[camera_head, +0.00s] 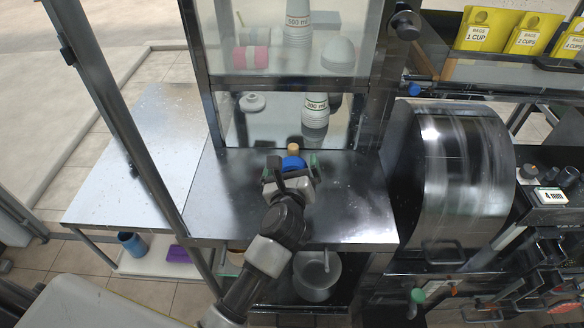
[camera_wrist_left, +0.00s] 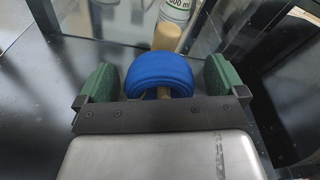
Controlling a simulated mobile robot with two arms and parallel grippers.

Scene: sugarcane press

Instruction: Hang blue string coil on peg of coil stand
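The blue string coil (camera_head: 291,162) is at the back of the metal counter. In the left wrist view the coil (camera_wrist_left: 160,70) arches over a short wooden peg (camera_wrist_left: 163,92), which shows in its opening. The wooden post of the coil stand (camera_wrist_left: 167,37) rises behind it; its top (camera_head: 293,148) shows above the coil in the head view. My left gripper (camera_head: 290,168) is open, with one green finger on each side of the coil. In the wrist view a narrow gap shows between the coil and each finger. The stand's base is hidden. My right gripper is not in view.
A glass-fronted cabinet (camera_head: 285,60) with cups stands directly behind the stand. A shiny metal press drum (camera_head: 460,150) is at the right. The counter (camera_head: 350,200) is clear right of my gripper. A metal pot (camera_head: 315,275) sits below its front edge.

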